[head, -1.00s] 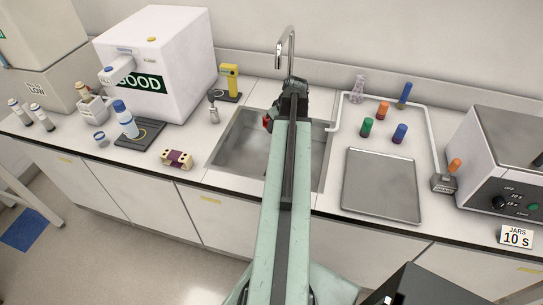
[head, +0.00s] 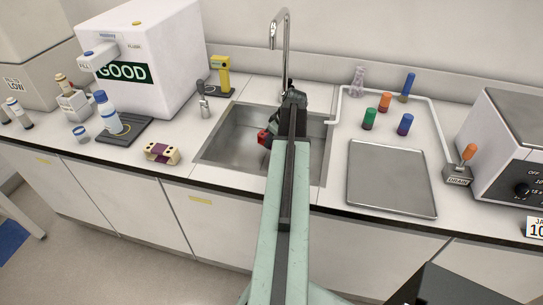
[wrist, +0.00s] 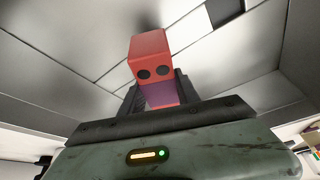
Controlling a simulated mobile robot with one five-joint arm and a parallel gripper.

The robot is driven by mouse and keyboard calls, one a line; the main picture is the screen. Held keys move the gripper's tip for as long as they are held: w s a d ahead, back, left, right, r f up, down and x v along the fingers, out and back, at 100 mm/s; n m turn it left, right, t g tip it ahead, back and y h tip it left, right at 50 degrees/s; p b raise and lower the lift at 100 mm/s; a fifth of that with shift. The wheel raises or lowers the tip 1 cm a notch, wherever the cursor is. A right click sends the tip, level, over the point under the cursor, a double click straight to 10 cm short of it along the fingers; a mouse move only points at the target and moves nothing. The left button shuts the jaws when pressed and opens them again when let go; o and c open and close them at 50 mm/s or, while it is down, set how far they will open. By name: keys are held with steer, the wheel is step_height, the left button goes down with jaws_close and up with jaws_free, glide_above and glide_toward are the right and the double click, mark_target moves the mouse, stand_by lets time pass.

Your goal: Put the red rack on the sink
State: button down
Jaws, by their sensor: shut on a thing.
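The red rack (wrist: 150,55) is a small red block with two dark round holes in its face. My gripper (wrist: 155,95) is shut on it in the wrist view. In the head view, a bit of the red rack (head: 263,136) shows at the left side of my gripper (head: 284,128). My arm hides the rest. The sink (head: 232,138) is a grey metal basin set in the counter. My gripper and the rack appear over the basin. I cannot tell the height of the rack above the sink floor.
A tall tap (head: 272,30) rises behind the sink. A cream and purple rack (head: 161,153) lies on the counter left of it. A metal tray (head: 391,178) and several coloured tubes stand to the right. A white machine marked GOOD (head: 160,45) stands at the left.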

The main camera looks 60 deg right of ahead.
steer(key=shift+f, duration=0.1)
step_height(320, 180, down, 4)
steer(key=b, duration=0.3)
steer(key=shift+b, duration=0.35)
steer(key=shift+r, duration=0.25)
steer(key=shift+f, duration=0.25)
steer(key=c, duration=0.9)
jaws_free()
steer(key=shift+r, duration=0.1)
